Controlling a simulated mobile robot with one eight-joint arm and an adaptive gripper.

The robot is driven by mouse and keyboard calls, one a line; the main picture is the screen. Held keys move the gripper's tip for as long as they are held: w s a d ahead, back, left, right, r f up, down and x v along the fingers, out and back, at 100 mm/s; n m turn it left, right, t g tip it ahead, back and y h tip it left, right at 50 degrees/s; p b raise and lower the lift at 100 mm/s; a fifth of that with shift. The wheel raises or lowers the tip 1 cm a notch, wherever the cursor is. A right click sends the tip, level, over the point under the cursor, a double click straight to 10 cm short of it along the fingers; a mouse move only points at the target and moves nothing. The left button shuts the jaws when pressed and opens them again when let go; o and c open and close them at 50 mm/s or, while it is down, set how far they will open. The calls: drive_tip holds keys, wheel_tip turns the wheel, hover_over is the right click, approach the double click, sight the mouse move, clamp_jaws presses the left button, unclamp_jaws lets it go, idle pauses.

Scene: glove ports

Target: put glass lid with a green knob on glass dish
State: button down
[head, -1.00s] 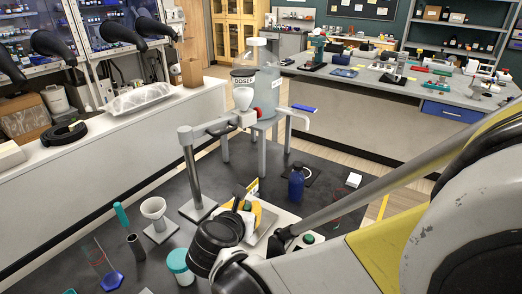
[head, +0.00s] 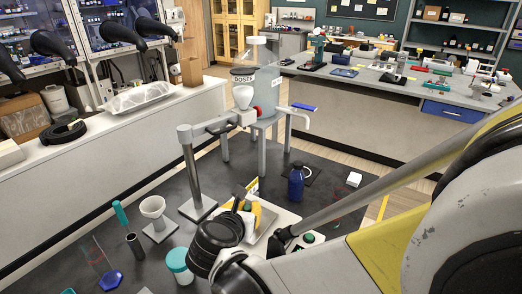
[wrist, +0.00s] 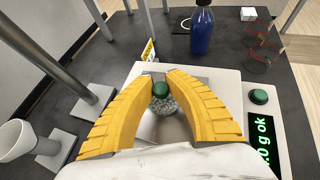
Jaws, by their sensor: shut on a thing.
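In the wrist view, the green knob (wrist: 160,89) of the glass lid is between the tips of my yellow gripper (wrist: 160,84), which is shut on it. The clear, speckled glass of the lid (wrist: 166,105) shows just below the knob, over the white balance. I cannot make out the glass dish separately; the fingers and lid cover that area. Whether the lid touches anything beneath is unclear. In the head view, my wrist hides the lid, and only part of a yellow finger of my gripper (head: 257,214) shows above the balance.
The balance (wrist: 228,82) has a green button (wrist: 259,96) and a lit display (wrist: 263,143). A blue bottle (head: 296,180) stands behind it. A white funnel (head: 153,207) on a stand, a metal post (head: 190,167) and a teal-lidded jar (head: 178,264) stand to the left.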

drive_tip(key=c, duration=1.3)
unclamp_jaws()
drive_tip(key=v, duration=1.2)
drive_tip(key=d+f+m+g, duration=0.2)
drive_tip(key=d+m+g, duration=0.2)
drive_tip(key=d+m, duration=1)
drive_tip(key=s+d+m+y, duration=0.1)
drive_tip(key=s+d+m, duration=0.2)
drive_tip(key=d+m, duration=0.3)
drive_tip(key=s+d+m+g+y, duration=0.1)
drive_tip(key=s+d+m, duration=0.3)
drive_tip(key=m, duration=1)
drive_tip(key=d, duration=0.3)
drive_tip(key=shift+d, duration=0.15)
